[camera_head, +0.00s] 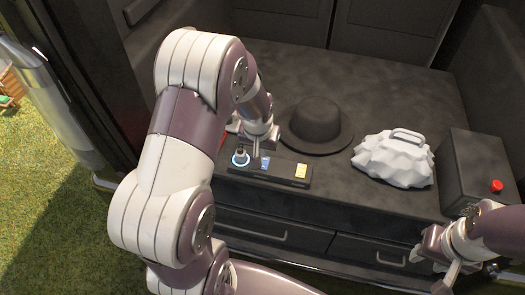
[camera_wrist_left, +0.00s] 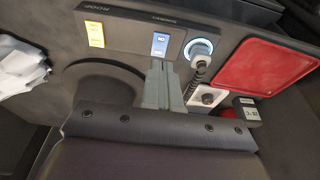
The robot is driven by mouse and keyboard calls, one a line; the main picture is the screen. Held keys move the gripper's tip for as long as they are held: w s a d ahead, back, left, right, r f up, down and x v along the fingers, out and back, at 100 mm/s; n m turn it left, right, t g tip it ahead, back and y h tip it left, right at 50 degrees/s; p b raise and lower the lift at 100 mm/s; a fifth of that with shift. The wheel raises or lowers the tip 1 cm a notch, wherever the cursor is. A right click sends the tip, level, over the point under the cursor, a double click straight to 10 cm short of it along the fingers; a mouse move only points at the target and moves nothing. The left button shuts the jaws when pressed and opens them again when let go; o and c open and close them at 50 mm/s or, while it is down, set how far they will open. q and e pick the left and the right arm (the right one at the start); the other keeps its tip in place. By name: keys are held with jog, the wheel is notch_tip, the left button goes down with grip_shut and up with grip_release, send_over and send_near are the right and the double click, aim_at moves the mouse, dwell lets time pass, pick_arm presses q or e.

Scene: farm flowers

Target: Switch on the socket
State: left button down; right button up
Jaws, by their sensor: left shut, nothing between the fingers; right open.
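A dark panel (camera_head: 284,177) lies on the countertop and also shows in the left wrist view (camera_wrist_left: 128,30). It carries a round socket with a glowing blue ring (camera_head: 240,159) and a plug in it, a blue switch (camera_head: 265,163), (camera_wrist_left: 160,44), and a yellow switch (camera_head: 301,171), (camera_wrist_left: 95,33) near the word ROOF. My left gripper (camera_head: 254,153) is shut and empty, its tips (camera_wrist_left: 161,64) just short of the blue switch in the wrist view. Whether they touch it, I cannot tell. My right gripper (camera_head: 425,268) is open and empty in front of the drawers.
A black hat (camera_head: 316,122) and a white crumpled-looking bag (camera_head: 393,160) stand on the countertop. A dark box with a red button (camera_head: 497,186) is at the right. In the wrist view a red tray (camera_wrist_left: 262,68) lies beside the plug's cable (camera_wrist_left: 198,75).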

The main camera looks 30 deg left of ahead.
pick_arm(q)
jog(key=shift+s+v, duration=0.2)
jog(key=shift+v, duration=1)
jog(key=shift+s+v, duration=0.2)
jog(key=shift+v, duration=1)
jog(key=shift+d+f, duration=0.15)
